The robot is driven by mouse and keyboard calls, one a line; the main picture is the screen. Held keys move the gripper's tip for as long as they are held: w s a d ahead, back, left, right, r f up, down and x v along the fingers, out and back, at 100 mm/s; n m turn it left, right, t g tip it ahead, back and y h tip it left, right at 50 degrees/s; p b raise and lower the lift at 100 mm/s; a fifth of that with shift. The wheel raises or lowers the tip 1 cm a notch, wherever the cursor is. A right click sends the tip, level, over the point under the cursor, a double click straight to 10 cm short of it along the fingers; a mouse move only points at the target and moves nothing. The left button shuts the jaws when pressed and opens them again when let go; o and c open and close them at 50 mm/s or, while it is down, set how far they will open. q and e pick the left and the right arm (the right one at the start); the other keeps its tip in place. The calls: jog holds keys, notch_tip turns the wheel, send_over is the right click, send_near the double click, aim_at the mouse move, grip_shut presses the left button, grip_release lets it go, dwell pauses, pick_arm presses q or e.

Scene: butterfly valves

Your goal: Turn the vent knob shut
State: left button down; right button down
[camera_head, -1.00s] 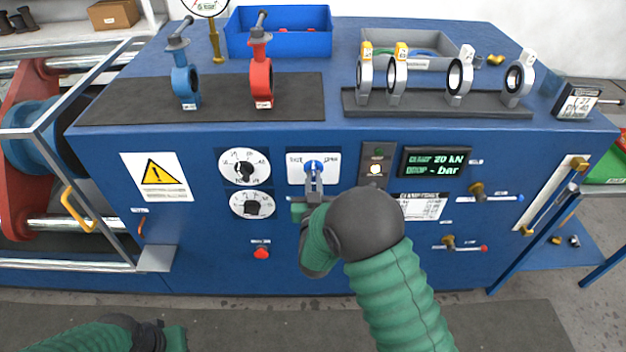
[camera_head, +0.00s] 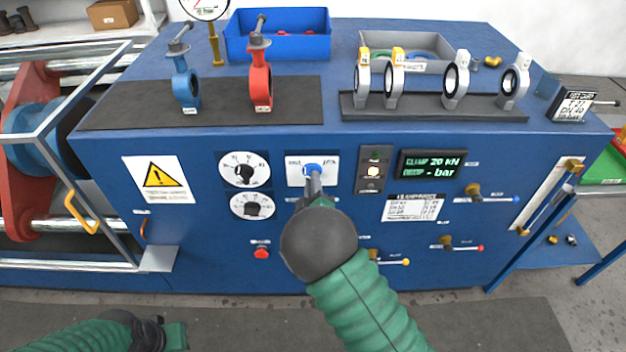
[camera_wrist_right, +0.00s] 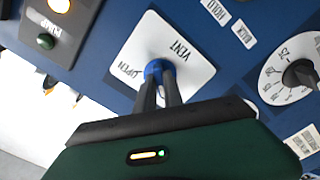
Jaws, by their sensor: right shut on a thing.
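The blue vent knob (camera_head: 313,169) sits on a white plate (camera_head: 294,172) on the front of the blue console. In the right wrist view the plate (camera_wrist_right: 195,50) reads VENT and OPEN, and the blue knob (camera_wrist_right: 157,69) is between the fingertips. My right gripper (camera_head: 314,180) is shut on the knob, with its fingers (camera_wrist_right: 161,85) reaching straight to it. The fingers partly hide the knob, so its pointing direction is not clear. My left gripper (camera_head: 172,337) is at the bottom left, away from the console; its fingers are not clear.
Two dials (camera_head: 244,170) are left of the vent plate, with a red button (camera_head: 261,253) below. A lamp panel (camera_head: 373,170) and a display (camera_head: 432,163) are to the right. Small valve levers (camera_head: 474,191) stick out further right. Butterfly valves (camera_head: 261,85) stand on top.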

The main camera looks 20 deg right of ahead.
jog(key=shift+w+a+r+n, duration=0.1)
jog(key=shift+r+n, duration=0.2)
jog(key=shift+n, duration=0.5)
jog(key=shift+f, duration=0.1)
jog(key=c, duration=1.5)
grip_release()
jog(key=shift+a+f, duration=0.1)
jog(key=shift+c, duration=0.2)
jog(key=shift+o, duration=0.4)
